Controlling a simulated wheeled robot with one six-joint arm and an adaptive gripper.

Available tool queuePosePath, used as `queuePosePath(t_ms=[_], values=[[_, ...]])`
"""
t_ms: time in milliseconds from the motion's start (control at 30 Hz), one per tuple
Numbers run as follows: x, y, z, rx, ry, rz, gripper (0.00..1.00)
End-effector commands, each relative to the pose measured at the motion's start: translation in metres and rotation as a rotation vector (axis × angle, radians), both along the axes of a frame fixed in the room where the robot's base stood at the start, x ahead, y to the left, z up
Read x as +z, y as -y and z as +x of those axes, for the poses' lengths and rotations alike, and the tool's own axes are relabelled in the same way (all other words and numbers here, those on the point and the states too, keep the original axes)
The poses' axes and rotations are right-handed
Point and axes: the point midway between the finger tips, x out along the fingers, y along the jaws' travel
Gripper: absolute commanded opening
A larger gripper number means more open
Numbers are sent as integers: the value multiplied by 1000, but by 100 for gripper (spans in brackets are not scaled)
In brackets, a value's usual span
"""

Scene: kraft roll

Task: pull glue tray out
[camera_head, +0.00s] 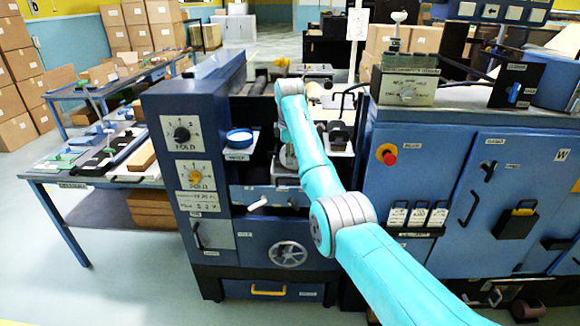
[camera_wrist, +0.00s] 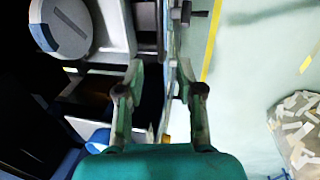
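I cannot pick out the glue tray for sure; the labels are too small to read. In the head view, a blue front panel (camera_head: 268,196) with a pale bar handle (camera_head: 257,203) sits in the middle of the blue machine (camera_head: 205,150). Below it is a low drawer with a yellow handle (camera_head: 268,291). My gripper is hidden behind my arm in the head view. In the wrist view my gripper (camera_wrist: 160,70) is open, its two green fingers apart. I see nothing held between them, only machine edge and floor beyond.
A handwheel (camera_head: 288,254) is on the lower front. A blue cabinet with a red button (camera_head: 387,154) stands right. Open floor (camera_wrist: 245,60) shows in the wrist view.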

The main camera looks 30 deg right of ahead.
Motion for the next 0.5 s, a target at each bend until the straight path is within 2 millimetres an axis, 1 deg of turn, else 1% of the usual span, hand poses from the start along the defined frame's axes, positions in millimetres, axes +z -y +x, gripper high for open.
queuePosePath(t_ms=[33, 200, 333, 500], values=[[8, -1, -1, 0, 1, -1, 37], [25, -3, -4, 0, 0, 0, 37], [30, -3, -5, 0, 0, 0, 37], [30, -4, -5, 0, -1, 1, 37]])
